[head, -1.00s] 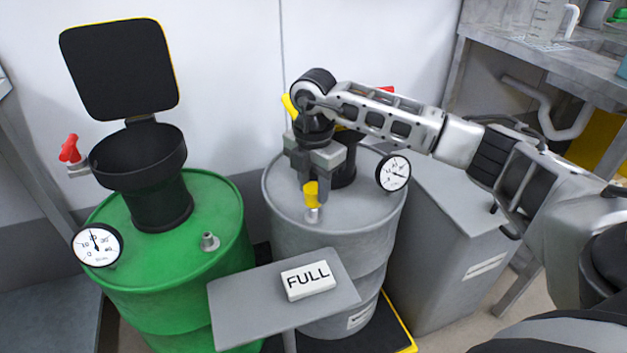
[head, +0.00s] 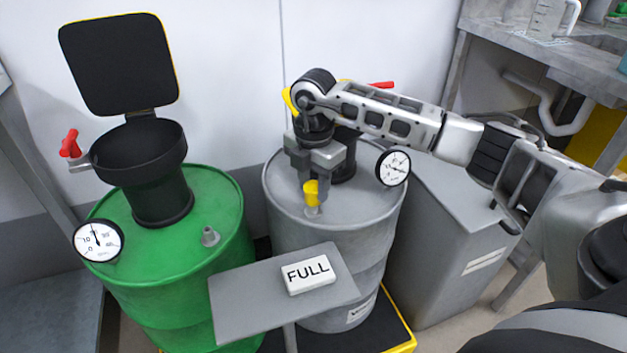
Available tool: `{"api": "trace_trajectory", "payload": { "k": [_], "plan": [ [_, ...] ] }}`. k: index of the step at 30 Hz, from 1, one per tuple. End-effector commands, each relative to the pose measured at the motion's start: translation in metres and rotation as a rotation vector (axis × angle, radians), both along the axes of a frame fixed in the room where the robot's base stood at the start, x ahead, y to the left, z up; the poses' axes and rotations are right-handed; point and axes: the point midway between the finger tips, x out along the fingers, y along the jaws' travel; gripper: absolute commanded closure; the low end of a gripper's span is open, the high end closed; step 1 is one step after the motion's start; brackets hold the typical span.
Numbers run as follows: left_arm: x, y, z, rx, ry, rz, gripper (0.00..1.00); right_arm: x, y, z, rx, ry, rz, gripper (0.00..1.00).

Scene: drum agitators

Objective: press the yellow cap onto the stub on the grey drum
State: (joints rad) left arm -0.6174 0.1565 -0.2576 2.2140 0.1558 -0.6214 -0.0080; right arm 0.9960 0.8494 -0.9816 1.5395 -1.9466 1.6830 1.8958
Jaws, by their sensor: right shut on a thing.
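The grey drum (head: 345,232) stands in the middle. My right gripper (head: 312,192) points down over the drum's top and is shut on the yellow cap (head: 311,194). The cap sits right over the stub (head: 312,211), whose lower part shows under it. I cannot tell how far the cap is seated on the stub. My left gripper is out of view.
A green drum (head: 225,204) with a bare stub (head: 209,236) and a black open-lidded funnel (head: 140,165) stands at left. A gauge (head: 393,168) is at the grey drum's right rim. A FULL sign (head: 308,275) lies on a small grey plate (head: 240,312) in front.

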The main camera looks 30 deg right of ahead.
Motion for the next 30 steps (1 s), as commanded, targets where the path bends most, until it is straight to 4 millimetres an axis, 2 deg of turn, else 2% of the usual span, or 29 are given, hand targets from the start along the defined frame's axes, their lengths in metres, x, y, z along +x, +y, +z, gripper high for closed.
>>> {"api": "trace_trajectory", "payload": {
  "k": [8,24,30],
  "plan": [
    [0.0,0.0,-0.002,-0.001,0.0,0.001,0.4,0.0,0.0,-0.002,0.0,0.0,0.0,0.86],
    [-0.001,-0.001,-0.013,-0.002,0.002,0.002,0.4,0.001,0.0,-0.023,0.001,-0.001,0.001,0.86],
    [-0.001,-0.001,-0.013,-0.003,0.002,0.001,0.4,0.001,0.0,-0.023,0.001,-0.001,0.001,0.86]
  ]
}}
